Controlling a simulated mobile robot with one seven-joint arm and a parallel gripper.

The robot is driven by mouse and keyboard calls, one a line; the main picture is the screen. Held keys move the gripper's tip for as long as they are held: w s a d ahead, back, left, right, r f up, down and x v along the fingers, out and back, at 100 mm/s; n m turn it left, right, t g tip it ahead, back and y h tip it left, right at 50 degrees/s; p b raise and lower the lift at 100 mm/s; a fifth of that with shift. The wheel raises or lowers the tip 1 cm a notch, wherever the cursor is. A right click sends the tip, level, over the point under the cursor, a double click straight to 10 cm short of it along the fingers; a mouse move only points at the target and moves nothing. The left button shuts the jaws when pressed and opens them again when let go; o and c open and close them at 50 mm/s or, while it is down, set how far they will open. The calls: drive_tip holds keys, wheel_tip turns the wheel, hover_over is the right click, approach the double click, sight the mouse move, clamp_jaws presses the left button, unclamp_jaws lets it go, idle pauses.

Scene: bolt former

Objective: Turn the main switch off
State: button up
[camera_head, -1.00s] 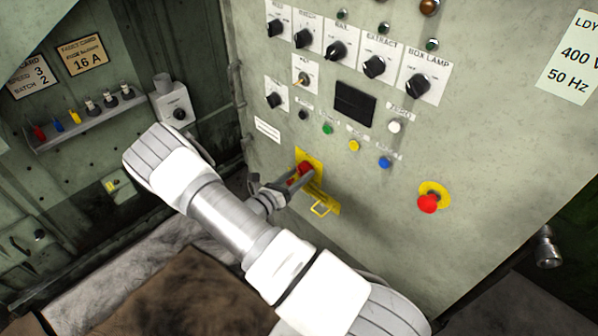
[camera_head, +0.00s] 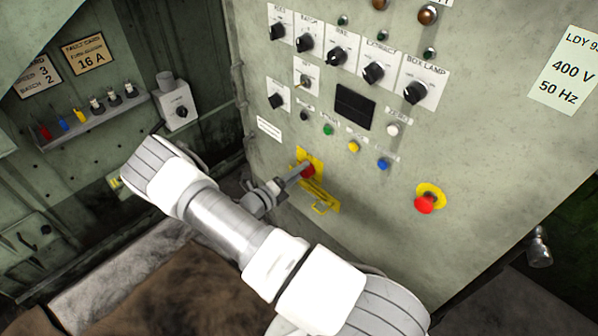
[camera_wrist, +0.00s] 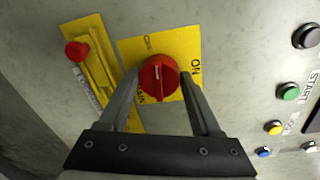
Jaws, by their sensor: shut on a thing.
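The main switch is a round red knob (camera_wrist: 158,78) on a yellow plate (camera_wrist: 140,48) on the grey panel. In the wrist view a pale line on the knob runs nearly up and down. "ON" shows at the plate's right and "OFF" near its top. My gripper (camera_wrist: 161,82) has one finger on each side of the knob and is shut on it.
A yellow strip (camera_wrist: 97,72) with a red piece lies close beside the plate. Push buttons, including a green one (camera_wrist: 289,92), are to the right. In the head view a red mushroom button (camera_head: 424,204) is at lower right, with rotary knobs above.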

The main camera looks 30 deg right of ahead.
drive_tip(key=shift+n, duration=0.6)
drive_tip(key=o, duration=1.4)
drive_tip(key=p+v, duration=0.1)
drive_tip(key=v, duration=1.6)
drive_tip(key=shift+w+a, duration=0.1)
drive_tip(key=shift+a, duration=0.2)
